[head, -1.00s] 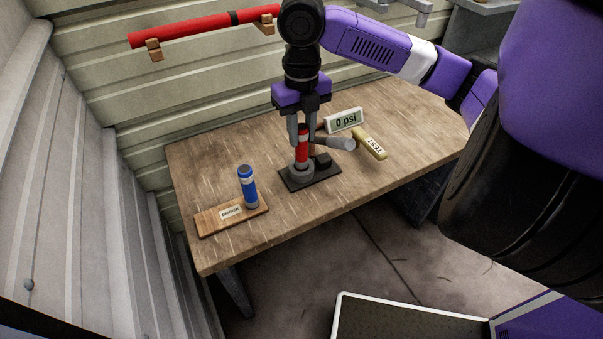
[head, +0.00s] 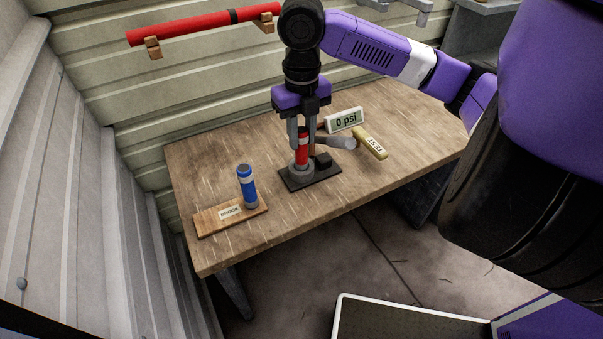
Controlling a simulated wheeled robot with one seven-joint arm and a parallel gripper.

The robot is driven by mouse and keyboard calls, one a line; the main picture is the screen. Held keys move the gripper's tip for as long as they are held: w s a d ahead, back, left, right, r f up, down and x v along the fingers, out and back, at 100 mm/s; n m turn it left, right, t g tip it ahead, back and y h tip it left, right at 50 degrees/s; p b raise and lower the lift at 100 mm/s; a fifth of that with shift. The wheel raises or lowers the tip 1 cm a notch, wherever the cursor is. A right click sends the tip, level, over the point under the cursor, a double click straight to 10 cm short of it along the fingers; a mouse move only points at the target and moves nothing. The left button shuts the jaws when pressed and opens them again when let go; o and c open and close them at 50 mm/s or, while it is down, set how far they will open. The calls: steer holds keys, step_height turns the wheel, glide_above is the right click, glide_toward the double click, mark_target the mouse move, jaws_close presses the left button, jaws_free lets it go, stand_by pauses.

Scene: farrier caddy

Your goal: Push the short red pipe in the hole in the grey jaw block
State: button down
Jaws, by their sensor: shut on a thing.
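The short red pipe (head: 302,148), with a pale band, stands upright at the grey jaw block (head: 301,170) on its dark base plate (head: 318,180). Its lower end meets the top of the block; how deep it sits in the hole is hidden. My gripper (head: 302,143) points straight down from above, with its two grey fingers shut on the red pipe's upper part. A grey cylinder (head: 336,142) lies just right of the pipe, beside the fingers.
A blue pipe (head: 247,185) stands on a labelled wooden board (head: 205,220) at the left. A "0 psi" display (head: 344,120) and a yellow TEST handle (head: 371,142) are behind and right. A long red pipe (head: 190,30) hangs on the wall. The table's front is clear.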

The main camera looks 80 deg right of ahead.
steer(key=shift+f+b, duration=0.75)
steer(key=shift+f, duration=0.2)
stand_by(0.8)
steer(key=c, duration=1.1)
jaws_free()
steer(key=shift+o, duration=0.2)
steer(key=shift+r, duration=0.15)
step_height(320, 180, up, 8)
steer(key=shift+f+p, duration=0.2)
steer(key=shift+p, duration=0.2)
steer(key=shift+r+p, duration=2)
steer(key=shift+r, duration=0.2)
